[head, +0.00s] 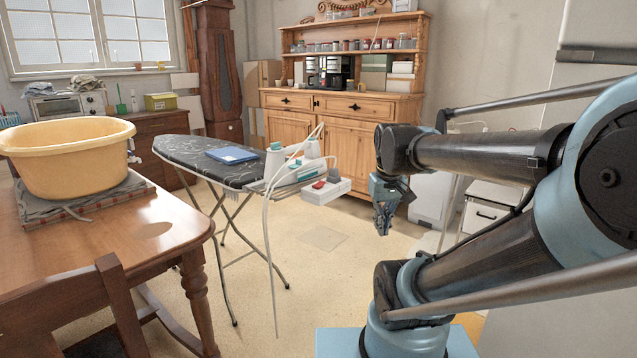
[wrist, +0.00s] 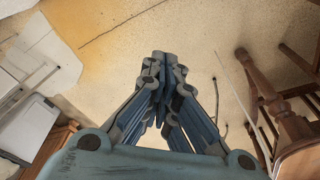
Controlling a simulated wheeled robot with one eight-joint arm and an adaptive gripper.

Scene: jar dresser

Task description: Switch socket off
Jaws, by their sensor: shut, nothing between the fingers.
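A white block with a red part (head: 320,185) sits at the near right end of the ironing board, beside the iron. It looks like the socket, but it is too small in the head view to read its switch position. My gripper (head: 382,231) hangs in the air to the right of the block, apart from it, with its fingers pointing down. In the wrist view my gripper (wrist: 164,56) is shut and empty. I cannot make out the socket in the wrist view.
The ironing board (head: 190,160) carries a blue folded cloth (head: 232,155) and a white-and-teal iron (head: 284,158). A pale cord hangs to the floor. A wooden table (head: 110,235) with a yellow tub (head: 65,160) stands left. A wooden dresser (head: 340,140) stands behind. Floor between is clear.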

